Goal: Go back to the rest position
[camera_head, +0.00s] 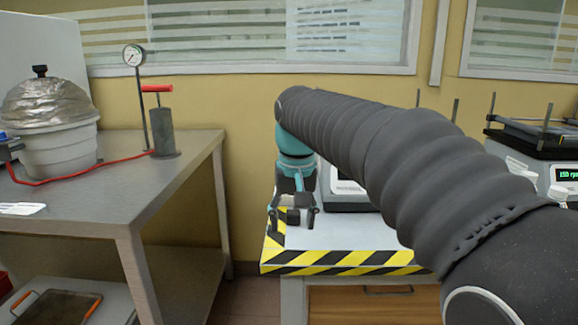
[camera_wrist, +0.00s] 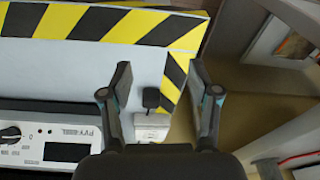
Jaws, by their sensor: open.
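My gripper (camera_head: 293,222) hangs over the front left corner of the white table in the head view, with its fingers pointing down.
The white table (camera_head: 345,240) has a yellow and black striped edge. A device (camera_head: 345,190) stands on it, its front panel (camera_wrist: 60,135) nearest in the wrist view. A metal table (camera_head: 120,185) at left holds a foil-covered pot (camera_head: 55,125) and a pump with a gauge (camera_head: 160,130). A floor gap lies between the tables.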

